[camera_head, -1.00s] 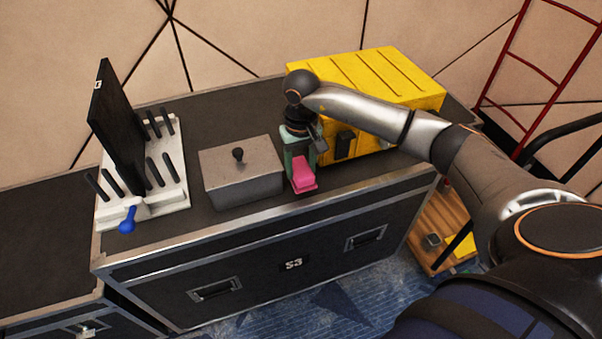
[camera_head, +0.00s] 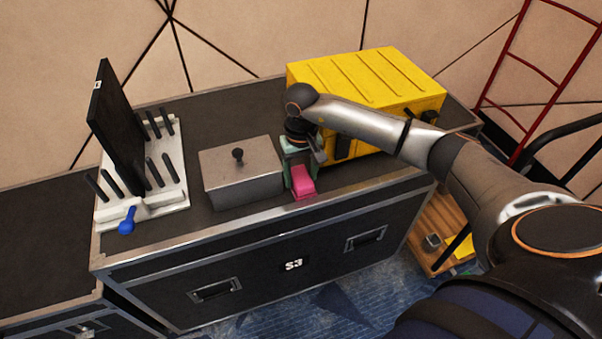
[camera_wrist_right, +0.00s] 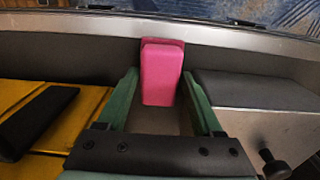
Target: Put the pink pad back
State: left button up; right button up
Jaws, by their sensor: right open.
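The pink pad (camera_head: 303,182) is a small block at the front edge of the black case top, right of the grey lidded box. It also shows in the right wrist view (camera_wrist_right: 161,75), between the green fingers. My right gripper (camera_head: 301,169) points down from above, open, with one finger on each side of the pad. In the wrist view narrow gaps seem to show beside the pad. Whether the pad's underside rests fully on the case is hidden. My left gripper is not in view.
The grey lidded box (camera_head: 242,177) stands close left of the gripper; a yellow case (camera_head: 368,78) stands close behind and right. A white rack (camera_head: 165,205) with black pegs, a dark panel (camera_head: 117,125) and a blue-handled piece (camera_head: 128,221) stands left. The case's front edge is near.

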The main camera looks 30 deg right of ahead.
aim_at(301, 176)
notch_tip(301, 176, up, 12)
jog(key=s+a+f+m+y, duration=0.1)
jog(key=s+a+m+y, duration=0.15)
jog(key=a, duration=0.45)
jog(key=s+a+f+m+g+y, duration=0.15)
jog(key=a+y, duration=0.25)
jog(key=a, duration=0.4)
jog(key=s+a+f+m+y, duration=0.2)
jog(key=a+y, duration=0.2)
jog(key=a, duration=0.3)
jog(key=s+a+r+m+t+y, duration=0.1)
jog(key=a+r+m+t+y, duration=0.6)
jog(key=m, duration=0.8)
jog(key=w+d+f+m+t+h, duration=0.1)
jog(key=d+f+m+t+h, duration=0.35)
jog(key=m, duration=1.15)
jog(key=w+d+f+m+t+h, duration=0.2)
jog(key=d+f+m+t+h, duration=0.3)
jog(key=m, duration=1)
jog(key=s+d+f+m+g+h, duration=0.2)
jog(key=s+f+m+g, duration=0.1)
jog(key=s+f+m, duration=0.4)
jog(key=s+d+f+m+g+h, duration=0.1)
jog(key=s+f+m+g+h, duration=0.1)
jog(key=s+f+m, duration=0.5)
notch_tip(301, 176, down, 3)
jog(key=shift+d+m+g+h, duration=0.4)
jog(key=shift+g, duration=0.1)
